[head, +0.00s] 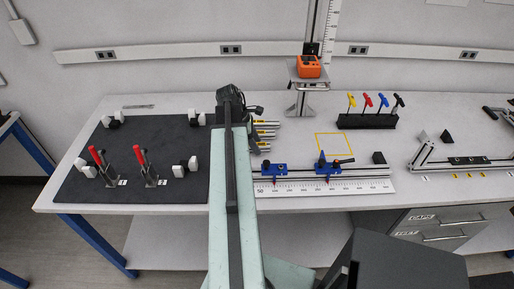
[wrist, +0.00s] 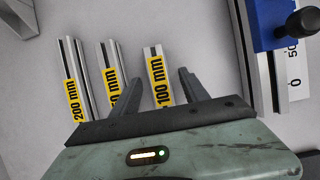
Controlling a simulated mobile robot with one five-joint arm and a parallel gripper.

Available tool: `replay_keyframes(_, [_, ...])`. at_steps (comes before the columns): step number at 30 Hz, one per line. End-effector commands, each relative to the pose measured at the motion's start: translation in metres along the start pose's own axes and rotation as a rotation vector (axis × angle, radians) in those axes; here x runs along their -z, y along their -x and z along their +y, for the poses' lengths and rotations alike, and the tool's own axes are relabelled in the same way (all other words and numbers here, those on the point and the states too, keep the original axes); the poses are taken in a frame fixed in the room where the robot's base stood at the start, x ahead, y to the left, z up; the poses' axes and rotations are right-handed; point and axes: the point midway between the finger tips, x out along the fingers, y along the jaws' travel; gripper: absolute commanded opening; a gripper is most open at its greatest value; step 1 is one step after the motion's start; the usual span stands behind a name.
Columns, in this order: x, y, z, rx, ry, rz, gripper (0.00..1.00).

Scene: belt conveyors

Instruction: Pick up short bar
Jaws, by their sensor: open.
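Three metal bars with yellow labels lie side by side on the table in the wrist view. The short bar (wrist: 158,84) is labelled 100 mm and is the rightmost. The middle bar (wrist: 113,82) has a label partly hidden by my left finger. The long bar (wrist: 74,75) at left reads 200 mm. My gripper (wrist: 160,78) is open, with one finger on each side of the short bar. Whether the fingers touch it or are above it is hard to tell. In the head view my arm partly hides the bars (head: 266,134).
A blue-clamped ruler fixture (head: 325,185) stands right of the bars, with a blue block (wrist: 272,22) close by in the wrist view. A dark mat (head: 90,165) with red-handled clamps lies left. A black holder (head: 366,121) with coloured hex keys stands behind, right.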

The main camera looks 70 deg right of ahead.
Motion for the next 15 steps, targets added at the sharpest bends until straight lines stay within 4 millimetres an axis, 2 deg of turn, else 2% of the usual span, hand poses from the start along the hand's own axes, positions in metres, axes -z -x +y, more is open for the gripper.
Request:
replay_keyframes(9, [0.0010, -0.0012, 0.0000, 0.000, 0.001, 0.000, 0.53])
replay_keyframes(10, [0.0011, -0.0011, 0.0000, 0.000, 0.001, 0.000, 0.50])
replay_keyframes(15, [0.0012, -0.0011, 0.0000, 0.000, 0.001, 0.000, 0.03])
